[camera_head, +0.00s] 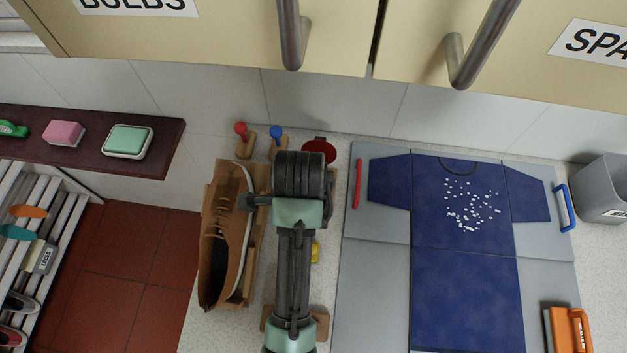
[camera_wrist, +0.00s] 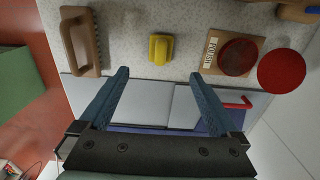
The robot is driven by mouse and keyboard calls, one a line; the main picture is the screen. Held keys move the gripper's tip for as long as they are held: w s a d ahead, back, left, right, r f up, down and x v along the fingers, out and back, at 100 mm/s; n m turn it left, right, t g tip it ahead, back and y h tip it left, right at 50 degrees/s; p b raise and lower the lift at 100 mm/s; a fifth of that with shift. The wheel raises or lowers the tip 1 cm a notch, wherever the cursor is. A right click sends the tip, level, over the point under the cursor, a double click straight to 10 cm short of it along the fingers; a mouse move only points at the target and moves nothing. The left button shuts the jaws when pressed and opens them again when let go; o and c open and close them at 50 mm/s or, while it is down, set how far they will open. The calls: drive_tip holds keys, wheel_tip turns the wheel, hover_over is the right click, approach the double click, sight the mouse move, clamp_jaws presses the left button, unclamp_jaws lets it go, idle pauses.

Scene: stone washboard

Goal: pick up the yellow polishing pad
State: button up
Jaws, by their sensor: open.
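The yellow polishing pad (camera_wrist: 161,48) lies on the speckled counter in the wrist view, a small yellow block with a raised middle. In the head view only a sliver of it (camera_head: 315,252) shows beside my arm, which hides the rest. My gripper (camera_wrist: 160,75) is open and empty. In the wrist view the pad appears just beyond the fingertips, between the lines of the two fingers and apart from both. I cannot tell the height of the fingertips above it. The fingers are hidden behind my arm in the head view.
A brown-handled brush (camera_wrist: 82,40) lies left of the pad in the wrist view; a dark red polish tin (camera_wrist: 238,57) lies right. In the head view, a brown shoe (camera_head: 225,240) stands left of my arm and a folding board (camera_head: 380,258) with a blue shirt (camera_head: 465,290) lies right.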

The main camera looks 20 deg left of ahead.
drive_tip(key=f, duration=0.6)
drive_tip(key=shift+s+f+p, duration=0.3)
drive_tip(key=shift+s+p, duration=0.05)
drive_tip(key=shift+w+f+p, duration=0.2)
drive_tip(key=shift+f+p, duration=0.1)
drive_tip(key=shift+f, duration=1.1)
drive_tip(key=shift+w+f+p, duration=0.2)
drive_tip(key=shift+f+p, duration=0.1)
drive_tip(key=shift+f, duration=1.05)
